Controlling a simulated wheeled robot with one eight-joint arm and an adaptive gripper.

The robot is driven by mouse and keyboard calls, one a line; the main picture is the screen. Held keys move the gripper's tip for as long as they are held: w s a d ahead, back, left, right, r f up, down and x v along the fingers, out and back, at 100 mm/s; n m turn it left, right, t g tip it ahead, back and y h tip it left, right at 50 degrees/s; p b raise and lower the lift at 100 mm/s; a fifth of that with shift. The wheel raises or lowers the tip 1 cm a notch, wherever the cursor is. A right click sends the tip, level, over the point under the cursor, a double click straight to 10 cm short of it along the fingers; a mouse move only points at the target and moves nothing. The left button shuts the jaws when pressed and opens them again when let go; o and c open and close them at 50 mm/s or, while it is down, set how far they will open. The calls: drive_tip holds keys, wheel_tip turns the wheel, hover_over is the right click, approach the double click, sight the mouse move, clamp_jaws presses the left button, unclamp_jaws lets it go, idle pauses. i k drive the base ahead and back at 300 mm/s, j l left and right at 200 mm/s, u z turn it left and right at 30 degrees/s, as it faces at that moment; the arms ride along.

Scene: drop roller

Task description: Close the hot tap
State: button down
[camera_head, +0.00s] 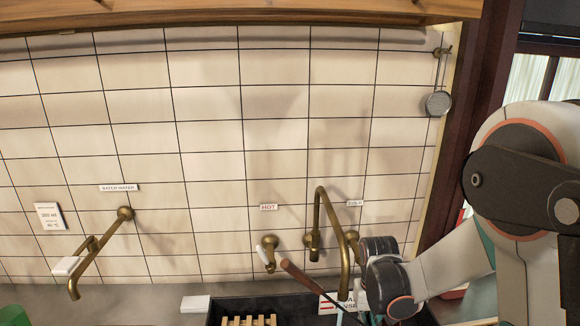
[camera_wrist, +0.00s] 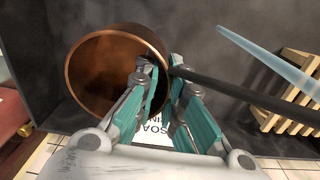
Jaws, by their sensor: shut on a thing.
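A pale blue stream (camera_head: 340,318) runs below the spout and crosses the wrist view too (camera_wrist: 265,58). My gripper (camera_wrist: 163,68) is shut on a copper pan (camera_wrist: 112,75) where its dark handle (camera_wrist: 245,93) joins the rim. The pan looks empty in the wrist view. The handle's brown end (camera_head: 302,278) points up-left towards the hot tap in the head view.
The COLD label (camera_head: 355,203) is right of the spout. A dark sink (camera_head: 225,308) holds a wooden rack (camera_head: 248,321). A second brass tap (camera_head: 95,245) is at the left under the BATCH WATER label (camera_head: 118,188). A strainer (camera_head: 437,103) hangs at the upper right.

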sight(271, 269)
drive_tip(key=k, duration=1)
